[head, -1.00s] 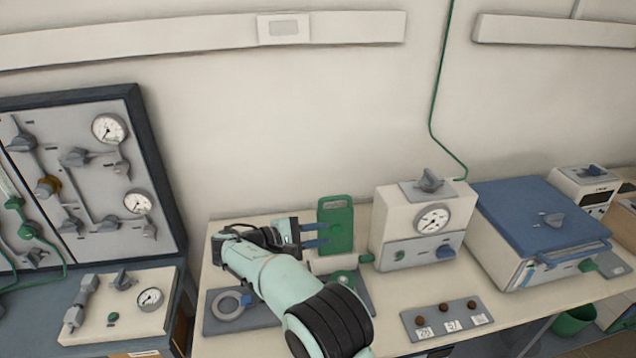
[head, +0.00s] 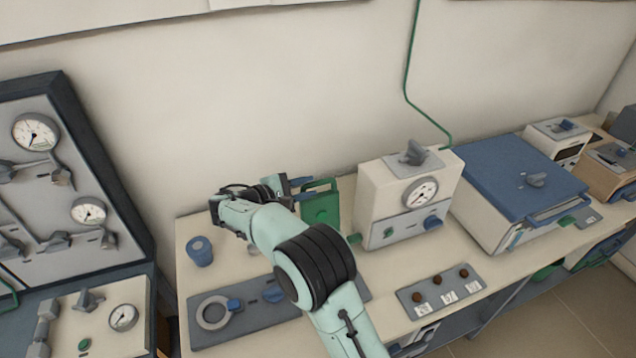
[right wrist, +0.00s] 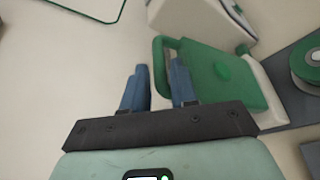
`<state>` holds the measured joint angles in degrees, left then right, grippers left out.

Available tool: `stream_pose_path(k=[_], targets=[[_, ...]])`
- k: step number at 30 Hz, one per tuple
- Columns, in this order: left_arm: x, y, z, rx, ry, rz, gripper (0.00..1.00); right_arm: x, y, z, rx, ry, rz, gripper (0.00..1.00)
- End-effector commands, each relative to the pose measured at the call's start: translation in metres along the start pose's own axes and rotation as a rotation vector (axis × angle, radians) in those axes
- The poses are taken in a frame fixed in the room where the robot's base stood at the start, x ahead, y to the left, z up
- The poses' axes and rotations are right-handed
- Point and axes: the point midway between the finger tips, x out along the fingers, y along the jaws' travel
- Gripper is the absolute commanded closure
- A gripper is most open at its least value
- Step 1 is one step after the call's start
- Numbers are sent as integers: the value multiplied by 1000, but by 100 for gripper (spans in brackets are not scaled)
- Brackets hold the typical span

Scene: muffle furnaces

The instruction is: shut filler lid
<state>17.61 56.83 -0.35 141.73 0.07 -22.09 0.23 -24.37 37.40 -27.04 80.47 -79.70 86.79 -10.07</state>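The green filler lid (head: 321,207) stands raised behind my right arm in the head view; the arm hides its lower part and the filler below. My right gripper (head: 299,183) is at the lid's upper left edge. Contact cannot be told. My left gripper is out of view.
A white gauge box (head: 390,220) stands right of the lid, with a blue-topped furnace (head: 520,190) beyond. A blue cup (head: 200,252) and a grey plate with a ring (head: 200,335) lie left of my arm. A knob strip (head: 437,291) lies in front. The wall is close behind.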

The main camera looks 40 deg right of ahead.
Motion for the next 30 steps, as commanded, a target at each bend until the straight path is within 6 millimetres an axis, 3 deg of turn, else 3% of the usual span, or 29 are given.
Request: stream_pose_path(k=[3, 9, 20, 22, 23, 30], targets=[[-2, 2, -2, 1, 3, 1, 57, 22, 1, 1, 1, -2, -2, 73], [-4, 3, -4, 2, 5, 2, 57, 42, 1, 0, 2, 0, -1, 73], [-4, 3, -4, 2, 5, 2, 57, 47, 0, 0, 1, 0, 0, 73], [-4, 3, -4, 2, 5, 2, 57, 46, 0, 0, 1, 1, 0, 95], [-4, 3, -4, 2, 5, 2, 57, 46, 0, 0, 1, 1, 0, 100], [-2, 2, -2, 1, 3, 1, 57, 46, 0, 0, 6, 1, 3, 100]])
